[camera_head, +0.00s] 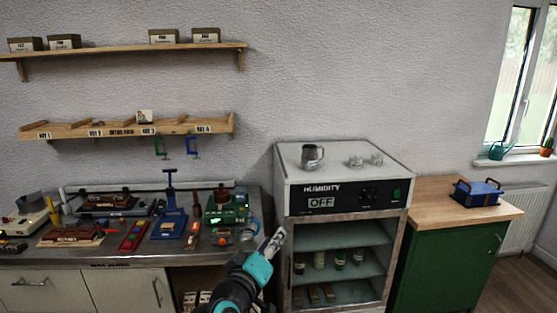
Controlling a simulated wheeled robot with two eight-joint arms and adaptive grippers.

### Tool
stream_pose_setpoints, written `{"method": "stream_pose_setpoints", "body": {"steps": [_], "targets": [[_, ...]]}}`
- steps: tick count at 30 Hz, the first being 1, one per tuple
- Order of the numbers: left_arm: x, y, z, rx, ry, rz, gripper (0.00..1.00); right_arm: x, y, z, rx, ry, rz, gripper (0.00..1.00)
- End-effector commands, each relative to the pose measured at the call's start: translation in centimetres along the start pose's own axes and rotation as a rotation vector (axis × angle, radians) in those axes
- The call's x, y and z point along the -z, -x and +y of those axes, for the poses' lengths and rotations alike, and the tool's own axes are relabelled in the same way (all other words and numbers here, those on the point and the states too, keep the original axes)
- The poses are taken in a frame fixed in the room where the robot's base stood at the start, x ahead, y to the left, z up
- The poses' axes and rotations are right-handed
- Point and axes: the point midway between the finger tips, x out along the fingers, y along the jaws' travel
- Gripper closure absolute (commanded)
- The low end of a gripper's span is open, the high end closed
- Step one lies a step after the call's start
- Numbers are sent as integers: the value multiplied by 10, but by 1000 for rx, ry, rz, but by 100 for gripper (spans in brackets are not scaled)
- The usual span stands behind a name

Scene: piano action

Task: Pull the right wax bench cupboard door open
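The wax bench (60,258) stands at left, a metal-topped bench with pale fronts below. One pale front at far left has a bar handle (30,282). The pale cupboard door (120,291) to its right has an upright handle (157,292) near its right edge. A dark opening with small boxes (197,299) lies right of this door; I cannot tell whether the door stands ajar.
The humidity cabinet (298,200) stands right of the bench, its shelves of jars showing. A green cupboard (445,262) with a blue box (478,192) is farther right. Tools crowd the bench top. Two wall shelves (120,50) hang above.

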Motion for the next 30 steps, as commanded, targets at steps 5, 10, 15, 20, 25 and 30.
{"method": "stream_pose_setpoints", "body": {"steps": [5, 10, 15, 20, 25, 30], "targets": [[-43, 63, -78, 176, -255, -211, 69, 5, 6, -2, 0, 16, -8, 100], [-83, 140, -167, 393, -461, -440, 69, 10, 12, -3, 1, 31, -17, 100], [-105, 202, -225, 557, -565, -599, 69, 13, 16, -4, 1, 42, -23, 100], [-111, 226, -246, 621, -597, -661, 69, 14, 18, -4, 1, 46, -25, 100], [-112, 228, -247, 626, -599, -667, 69, 14, 18, -4, 1, 46, -25, 100], [-112, 228, -246, 625, -598, -666, 69, 14, 18, -4, 1, 46, -25, 100]]}}
